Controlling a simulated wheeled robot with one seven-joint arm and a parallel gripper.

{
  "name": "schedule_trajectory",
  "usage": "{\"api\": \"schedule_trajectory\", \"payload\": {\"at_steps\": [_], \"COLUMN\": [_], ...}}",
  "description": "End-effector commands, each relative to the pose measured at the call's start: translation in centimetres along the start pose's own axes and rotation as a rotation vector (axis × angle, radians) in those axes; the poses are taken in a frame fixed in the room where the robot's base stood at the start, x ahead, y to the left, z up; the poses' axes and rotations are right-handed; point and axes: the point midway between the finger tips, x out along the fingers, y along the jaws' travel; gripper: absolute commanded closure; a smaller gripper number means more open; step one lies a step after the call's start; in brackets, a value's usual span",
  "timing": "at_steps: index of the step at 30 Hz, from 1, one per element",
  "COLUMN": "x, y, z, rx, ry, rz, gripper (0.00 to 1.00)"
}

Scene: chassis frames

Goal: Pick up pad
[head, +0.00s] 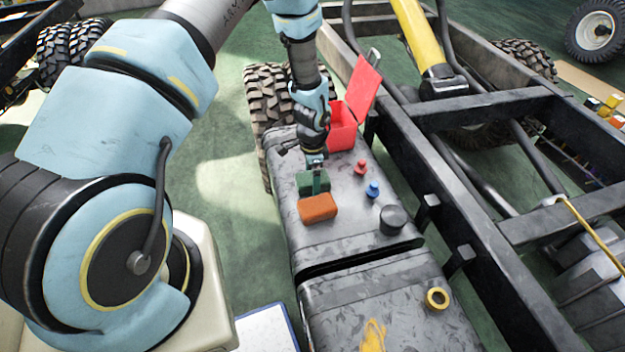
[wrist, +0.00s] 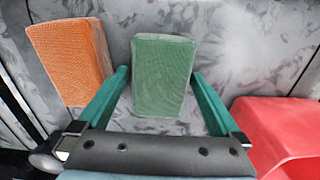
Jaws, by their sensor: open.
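A green pad (head: 310,186) lies on the grey tank (head: 345,226), and it fills the middle of the wrist view (wrist: 163,72). An orange pad (head: 318,208) lies close beside it; it shows at upper left in the wrist view (wrist: 70,62). My gripper (head: 316,171) points down over the green pad. In the wrist view its teal fingers (wrist: 161,78) are apart, one on each side of the green pad's near part. I cannot tell whether they touch it or how low they reach.
An open red box (head: 342,128) with its lid up stands behind the gripper; it is at right in the wrist view (wrist: 275,130). A red knob (head: 361,168), a blue knob (head: 373,189) and a black cap (head: 393,219) stand right of the pads. Chassis rails (head: 470,245) run alongside.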

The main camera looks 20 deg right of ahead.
Motion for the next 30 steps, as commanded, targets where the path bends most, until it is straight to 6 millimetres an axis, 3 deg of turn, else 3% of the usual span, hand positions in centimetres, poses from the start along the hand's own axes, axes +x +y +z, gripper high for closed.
{"api": "schedule_trajectory", "payload": {"at_steps": [6,25,30], "x": [0.03,0.00,-0.01], "y": [-0.01,-0.01,-0.01], "z": [0.00,0.00,0.00], "rx": [0.000,0.000,0.000], "ry": [0.000,0.000,0.000], "rz": [0.000,0.000,0.000], "gripper": [0.02,0.73,0.74]}}
